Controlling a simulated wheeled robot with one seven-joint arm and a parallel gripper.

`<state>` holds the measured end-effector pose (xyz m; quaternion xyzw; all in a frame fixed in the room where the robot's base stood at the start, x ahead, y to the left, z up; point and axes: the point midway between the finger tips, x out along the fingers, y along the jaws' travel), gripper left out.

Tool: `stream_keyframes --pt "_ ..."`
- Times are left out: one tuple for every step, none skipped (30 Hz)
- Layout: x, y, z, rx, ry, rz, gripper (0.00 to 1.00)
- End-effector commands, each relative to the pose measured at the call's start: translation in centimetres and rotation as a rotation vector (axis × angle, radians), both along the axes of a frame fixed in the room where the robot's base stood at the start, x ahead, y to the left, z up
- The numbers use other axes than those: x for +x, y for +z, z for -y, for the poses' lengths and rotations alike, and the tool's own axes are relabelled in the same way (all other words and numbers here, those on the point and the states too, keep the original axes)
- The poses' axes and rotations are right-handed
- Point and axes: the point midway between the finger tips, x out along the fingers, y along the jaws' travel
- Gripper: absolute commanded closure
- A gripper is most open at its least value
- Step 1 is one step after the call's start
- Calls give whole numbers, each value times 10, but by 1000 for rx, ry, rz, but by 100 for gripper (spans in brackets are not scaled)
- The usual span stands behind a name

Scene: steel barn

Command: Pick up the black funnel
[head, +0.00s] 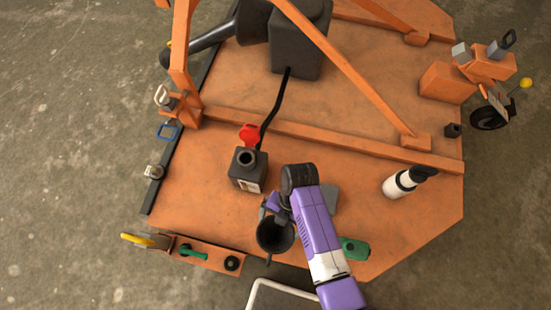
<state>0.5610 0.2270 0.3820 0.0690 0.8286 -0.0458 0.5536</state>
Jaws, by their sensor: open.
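The black funnel (275,238) sits near the front edge of the orange deck, its wide mouth facing up. My gripper (272,208) is at the funnel's far rim, at the end of my purple and white arm. Its fingers are small and partly hidden by my wrist. It is open, and I cannot tell whether the fingers touch the rim or straddle it.
A dark canister (248,168) with a red cap stands behind the funnel. A white and black bottle (408,181) lies or stands at right. A green tool (354,248) lies just right of my arm. Orange frame bars (330,142) cross the deck behind.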

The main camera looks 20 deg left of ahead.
Motion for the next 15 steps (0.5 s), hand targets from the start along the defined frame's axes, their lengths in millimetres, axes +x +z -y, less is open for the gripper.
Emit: stream_keyframes --pt "-2 -4 0 -1 0 -1 0" --pt "-3 -7 0 -1 0 -2 0" --pt "-5 -12 0 -2 0 -2 0" --pt "-7 -17 -1 -2 0 -2 0" --pt "-9 -21 -1 -2 0 -2 0" --pt "-11 -28 -1 -1 1 -3 0" --pt "-13 -32 -2 -1 1 -2 0" --pt "-15 -37 -2 -1 1 -2 0" --pt "-17 -42 -3 -1 1 -2 0" --pt "-18 -45 -3 -1 0 -2 0" --pt "-19 -48 -3 -1 -1 -1 0" --pt "-21 -51 -3 -1 -1 -2 0" --pt "-22 -53 -3 -1 -1 -1 0" --pt "-22 -54 -4 -1 -1 -1 0" --pt "-23 -55 -4 0 -1 0 0"
